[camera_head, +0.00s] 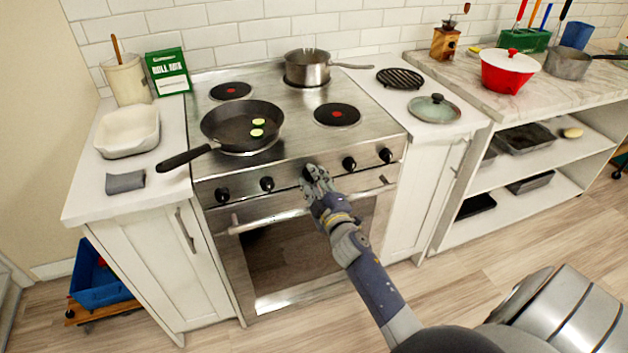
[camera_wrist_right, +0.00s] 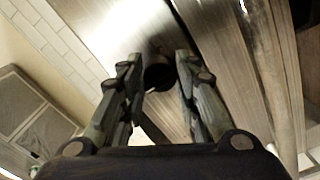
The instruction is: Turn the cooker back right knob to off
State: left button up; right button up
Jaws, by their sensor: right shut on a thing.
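The steel cooker (camera_head: 290,148) has a row of several black knobs along its front panel. My right gripper (camera_head: 314,174) is at the middle knob (camera_head: 308,172), which it mostly covers in the head view. In the right wrist view the dark knob (camera_wrist_right: 158,75) sits between the two fingers of my right gripper (camera_wrist_right: 160,66), which are closed around it. The knob's pointer and its marking cannot be read. Two knobs stand free to the left and two to the right (camera_head: 349,163). My left gripper is not in view.
A frying pan (camera_head: 229,121) with green slices sits on the front left burner, its handle sticking out left. A saucepan (camera_head: 307,67) is on the back right burner. The oven handle bar (camera_head: 262,219) runs just below the knobs. The floor in front is clear.

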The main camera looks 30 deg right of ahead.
jog(key=o, duration=1.1)
jog(key=shift+c, duration=0.2)
jog(key=v, duration=1.2)
jog(key=shift+f, duration=0.15)
